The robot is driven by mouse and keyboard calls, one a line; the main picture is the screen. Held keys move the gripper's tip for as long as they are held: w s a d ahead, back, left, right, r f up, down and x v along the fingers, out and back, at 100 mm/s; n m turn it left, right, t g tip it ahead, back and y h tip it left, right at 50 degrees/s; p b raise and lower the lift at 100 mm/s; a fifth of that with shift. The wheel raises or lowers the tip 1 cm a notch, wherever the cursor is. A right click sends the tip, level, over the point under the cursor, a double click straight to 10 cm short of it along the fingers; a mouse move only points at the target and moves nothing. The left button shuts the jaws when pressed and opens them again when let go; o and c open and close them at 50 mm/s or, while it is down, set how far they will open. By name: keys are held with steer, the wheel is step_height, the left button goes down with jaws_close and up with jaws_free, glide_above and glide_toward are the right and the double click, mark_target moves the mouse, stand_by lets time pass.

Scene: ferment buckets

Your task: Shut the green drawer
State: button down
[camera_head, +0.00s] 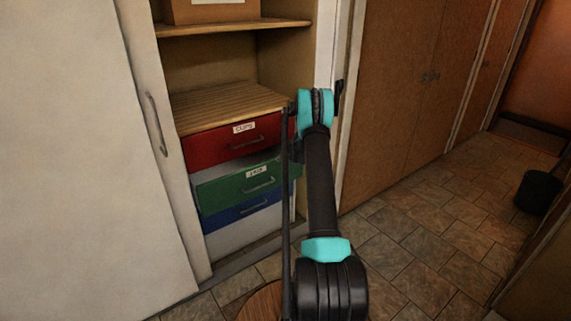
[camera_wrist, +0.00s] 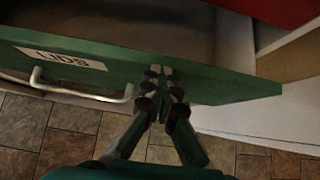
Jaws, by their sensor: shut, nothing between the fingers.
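The green drawer (camera_head: 245,185) is the middle of a stack of drawers in the open cupboard, and it stands out part way past the red and blue ones. In the wrist view the green drawer (camera_wrist: 215,81) fills the upper part, with a white label and a pale bar handle (camera_wrist: 82,90) at left. Its inside shows grey behind the front panel. My gripper (camera_wrist: 161,72) is shut and empty, its fingertips at the drawer front to the right of the handle; I cannot tell if they touch. In the head view my arm hides the gripper.
A red drawer (camera_head: 225,141) is above and a blue drawer (camera_head: 243,216) below. A white sliding door (camera_head: 85,150) covers the cupboard's left side. Brown wooden doors (camera_head: 405,80) stand at right. The tiled floor (camera_head: 430,235) is clear up to a dark bucket (camera_head: 538,191).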

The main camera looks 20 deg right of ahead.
steer(key=w+a, duration=0.3)
steer(key=w, duration=0.6)
steer(key=shift+w, duration=0.15)
